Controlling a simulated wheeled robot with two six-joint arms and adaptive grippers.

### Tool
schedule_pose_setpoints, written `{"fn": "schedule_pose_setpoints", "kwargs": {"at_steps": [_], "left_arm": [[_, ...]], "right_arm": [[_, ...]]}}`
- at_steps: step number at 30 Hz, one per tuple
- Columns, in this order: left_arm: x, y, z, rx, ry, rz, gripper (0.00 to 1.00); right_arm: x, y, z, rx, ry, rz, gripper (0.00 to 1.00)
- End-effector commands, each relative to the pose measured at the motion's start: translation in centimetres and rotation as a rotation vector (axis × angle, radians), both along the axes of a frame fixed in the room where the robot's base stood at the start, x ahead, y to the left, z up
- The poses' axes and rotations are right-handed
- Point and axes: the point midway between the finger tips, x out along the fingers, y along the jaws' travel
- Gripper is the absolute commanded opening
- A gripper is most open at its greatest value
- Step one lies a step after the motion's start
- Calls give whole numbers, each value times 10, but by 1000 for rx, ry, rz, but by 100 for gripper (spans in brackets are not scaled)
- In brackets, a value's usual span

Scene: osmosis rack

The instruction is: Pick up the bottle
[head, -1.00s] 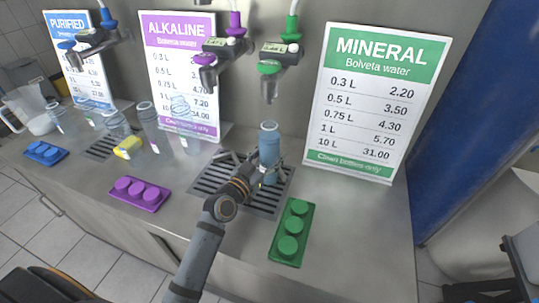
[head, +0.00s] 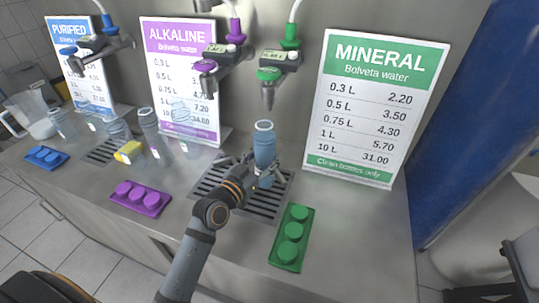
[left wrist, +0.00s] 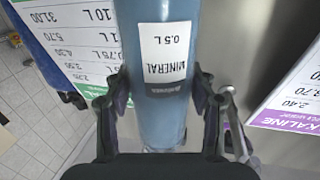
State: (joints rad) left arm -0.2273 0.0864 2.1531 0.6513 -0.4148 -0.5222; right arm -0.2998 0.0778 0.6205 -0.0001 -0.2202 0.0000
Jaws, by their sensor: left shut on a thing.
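A blue bottle (head: 264,146) with an open top is upright over the drain grate, below the green mineral tap. My left gripper (head: 258,172) is shut on its lower part. In the left wrist view the bottle (left wrist: 165,110) stands between the two fingers of my left gripper (left wrist: 163,108), and its white label reads "MINERAL 0.5 L". Whether its base touches the grate is hidden by the gripper. My right gripper is not in view.
The mineral tap (head: 271,68) hangs just above the bottle. The mineral price sign (head: 376,108) stands to the right. A green cap tray (head: 290,238) and a purple cap tray (head: 141,198) lie in front. Several clear bottles stand left.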

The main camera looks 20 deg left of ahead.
Motion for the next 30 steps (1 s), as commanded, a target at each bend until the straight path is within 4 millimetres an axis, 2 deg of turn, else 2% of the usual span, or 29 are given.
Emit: {"fn": "schedule_pose_setpoints", "kwargs": {"at_steps": [3,6,10,15,21,30], "left_arm": [[-29,7,1,7,-4,-3,0],[-58,14,4,9,-1,-8,0],[-93,24,13,6,4,-3,0],[-126,33,11,1,0,-3,0],[-147,40,6,-1,-6,-2,0],[-151,41,3,-1,-8,0,0]], "right_arm": [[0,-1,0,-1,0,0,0],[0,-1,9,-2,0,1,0],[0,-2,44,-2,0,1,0],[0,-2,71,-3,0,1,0],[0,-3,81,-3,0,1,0],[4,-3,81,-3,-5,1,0]]}}
